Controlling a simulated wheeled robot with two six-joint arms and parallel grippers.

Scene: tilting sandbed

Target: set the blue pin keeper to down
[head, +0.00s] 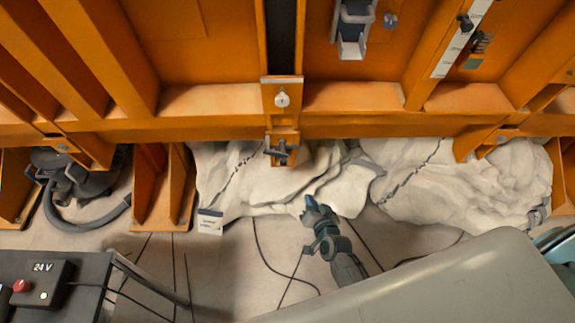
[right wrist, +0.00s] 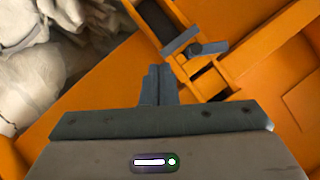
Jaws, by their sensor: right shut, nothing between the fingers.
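The pin keeper (head: 278,151) is a small blue-grey bar with a knob, on an orange bracket at the lower edge of the orange frame, near the middle of the head view. In the right wrist view the keeper (right wrist: 184,42) lies just beyond my fingertips, with its round knob beside it. My right gripper (head: 309,203) is shut and empty, below and slightly right of the keeper in the head view, apart from it. Its closed fingers (right wrist: 158,84) show in the wrist view. My left gripper is not in view.
White rock-like bags (head: 460,185) lie under the orange frame (head: 370,122). A dark box marked 24 V (head: 38,284) with a red button stands at lower left. A dark hose unit (head: 80,180) is at left. Cables cross the floor.

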